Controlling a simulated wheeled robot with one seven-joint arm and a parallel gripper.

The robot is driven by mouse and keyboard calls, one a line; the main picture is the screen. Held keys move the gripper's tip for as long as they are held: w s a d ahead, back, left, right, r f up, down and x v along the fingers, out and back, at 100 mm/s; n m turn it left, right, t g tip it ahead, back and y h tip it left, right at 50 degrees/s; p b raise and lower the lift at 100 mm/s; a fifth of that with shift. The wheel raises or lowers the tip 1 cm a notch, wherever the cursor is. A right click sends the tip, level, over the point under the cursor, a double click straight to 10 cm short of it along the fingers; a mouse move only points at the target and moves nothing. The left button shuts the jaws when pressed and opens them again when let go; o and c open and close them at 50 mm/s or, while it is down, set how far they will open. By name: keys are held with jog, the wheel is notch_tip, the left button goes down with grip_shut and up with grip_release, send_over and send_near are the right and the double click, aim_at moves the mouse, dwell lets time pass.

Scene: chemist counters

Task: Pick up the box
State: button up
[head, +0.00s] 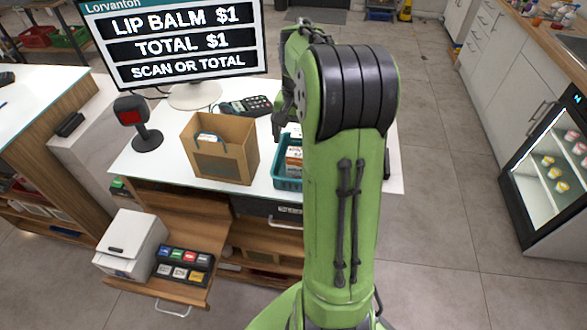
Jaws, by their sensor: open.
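A teal basket (287,183) stands on the white counter, partly hidden behind my green arm. A small white and orange box (294,158) is in it, and its right side is hidden by the arm. My gripper (279,126) is dark and hangs just above the basket's back left part, left of the arm's elbow. It is open, and I see nothing held in it; part of it is hidden.
A display (175,45), a scanner on a stand (139,122) and a card terminal (246,106) stand on the counter (165,165). Below, an open drawer holds a white printer-like device (131,245) and a tray of coloured packets (183,266). A glass-front cooler (550,165) is at right.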

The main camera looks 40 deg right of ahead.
aim_at(298, 163)
jog(key=f, duration=0.3)
jog(key=f+b, duration=0.1)
jog(key=f, duration=0.6)
jog(key=shift+w+d+f, duration=0.1)
jog(key=shift+d+f, duration=0.15)
jog(key=shift+f, duration=0.15)
jog(key=shift+r, duration=0.15)
jog(key=c, duration=1.1)
